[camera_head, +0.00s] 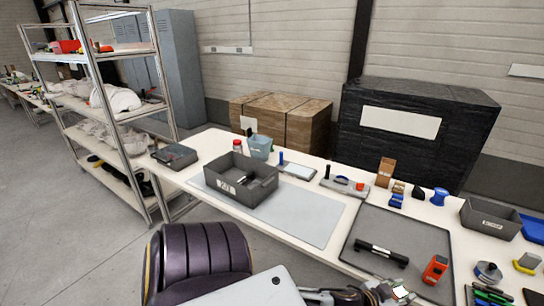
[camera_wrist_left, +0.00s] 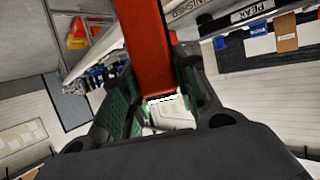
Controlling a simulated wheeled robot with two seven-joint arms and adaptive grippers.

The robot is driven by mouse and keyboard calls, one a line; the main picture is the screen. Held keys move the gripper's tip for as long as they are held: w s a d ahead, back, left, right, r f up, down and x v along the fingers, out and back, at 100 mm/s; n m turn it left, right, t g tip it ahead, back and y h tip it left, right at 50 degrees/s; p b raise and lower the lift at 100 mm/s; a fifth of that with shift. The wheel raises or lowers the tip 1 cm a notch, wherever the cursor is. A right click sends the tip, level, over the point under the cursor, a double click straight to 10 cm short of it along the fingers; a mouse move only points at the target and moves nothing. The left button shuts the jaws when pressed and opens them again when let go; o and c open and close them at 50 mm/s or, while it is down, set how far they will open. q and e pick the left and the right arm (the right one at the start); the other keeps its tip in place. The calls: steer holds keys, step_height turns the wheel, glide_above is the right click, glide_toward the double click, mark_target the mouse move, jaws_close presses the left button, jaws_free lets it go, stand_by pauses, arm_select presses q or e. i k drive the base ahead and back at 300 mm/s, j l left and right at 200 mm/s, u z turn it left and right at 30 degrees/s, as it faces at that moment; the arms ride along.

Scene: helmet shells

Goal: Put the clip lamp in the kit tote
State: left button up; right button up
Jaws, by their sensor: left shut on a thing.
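My left gripper (camera_head: 385,294) is at the bottom edge of the head view, over the front of the table. In the left wrist view its green-padded fingers (camera_wrist_left: 160,108) are shut on a long orange-red thing with a pale end, which I take to be the clip lamp (camera_wrist_left: 150,45). In the head view the held thing is mostly hidden by the gripper and the frame edge. The kit tote appears to be the dark grey open box (camera_head: 238,187) with a white label, on the pale mat left of my gripper. My right gripper is not in view.
A grey tray (camera_head: 362,225) holds a black bar (camera_head: 381,253) and an orange device (camera_head: 436,268). Another grey bin (camera_head: 490,217) stands at the right. A blue-grey cup (camera_head: 260,146) is behind the labelled box. The pale mat (camera_head: 310,215) is bare right of that box.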

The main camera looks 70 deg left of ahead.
mark_target(230, 178)
steer(key=k+j+u, duration=0.1)
steer(key=j+u, duration=0.7)
steer(key=j, duration=0.2)
steer(key=j+u, duration=0.45)
